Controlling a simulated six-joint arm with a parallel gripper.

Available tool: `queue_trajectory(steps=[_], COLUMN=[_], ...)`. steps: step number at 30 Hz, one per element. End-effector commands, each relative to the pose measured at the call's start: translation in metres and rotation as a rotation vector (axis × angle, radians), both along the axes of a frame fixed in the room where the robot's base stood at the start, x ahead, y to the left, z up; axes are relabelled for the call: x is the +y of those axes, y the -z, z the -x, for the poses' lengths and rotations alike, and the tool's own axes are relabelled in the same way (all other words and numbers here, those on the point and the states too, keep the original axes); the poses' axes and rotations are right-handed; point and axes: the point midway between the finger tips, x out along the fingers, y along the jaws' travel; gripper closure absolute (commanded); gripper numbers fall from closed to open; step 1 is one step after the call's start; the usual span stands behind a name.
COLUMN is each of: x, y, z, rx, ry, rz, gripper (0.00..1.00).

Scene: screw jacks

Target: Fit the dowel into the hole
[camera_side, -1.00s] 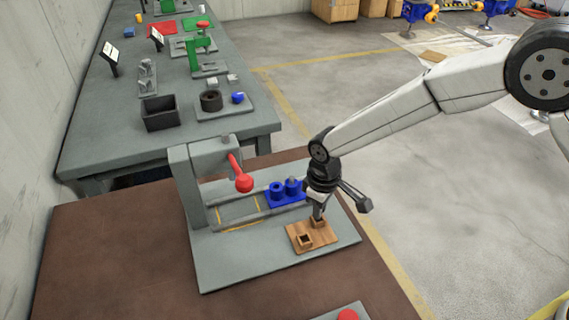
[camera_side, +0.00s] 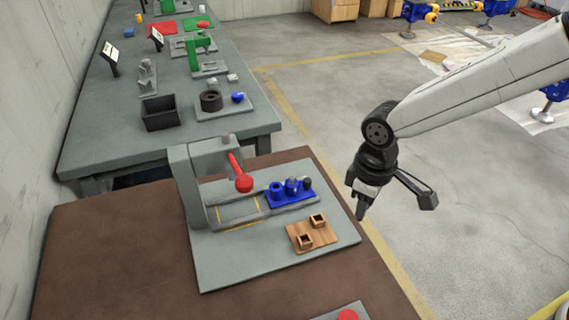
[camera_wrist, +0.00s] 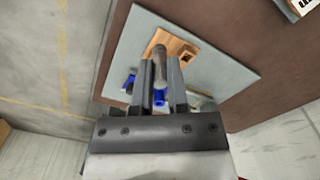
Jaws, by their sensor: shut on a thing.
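My gripper (camera_wrist: 161,72) is shut on a grey round dowel (camera_wrist: 160,67), which points out beyond the fingers in the wrist view. In the side view my gripper (camera_side: 362,207) hangs in the air right of the grey base plate (camera_side: 225,262), and I cannot make out the dowel there. The wooden block (camera_side: 299,233) with two raised square sockets lies on the plate, left of the gripper. A blue block (camera_side: 271,202) behind it carries a blue hollow round piece (camera_side: 277,189) and grey round parts. Which hole matches the dowel is unclear.
A grey press stand with a red-knobbed lever (camera_side: 243,182) rises at the plate's left. A red button (camera_side: 347,314) is at the front edge. A grey bench (camera_side: 110,140) with parts stands behind. The air around the gripper is free.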

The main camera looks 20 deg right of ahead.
Motion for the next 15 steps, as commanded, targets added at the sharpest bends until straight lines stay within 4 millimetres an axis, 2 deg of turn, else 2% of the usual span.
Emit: queue_trajectory(steps=[6, 15], x=[-0.009, -0.016], y=[-0.012, -0.018], z=[0.023, 0.038], rx=[-0.002, -0.001], ry=[-0.001, -0.001], rz=[-0.001, -0.001], gripper=[1.00, 1.00])
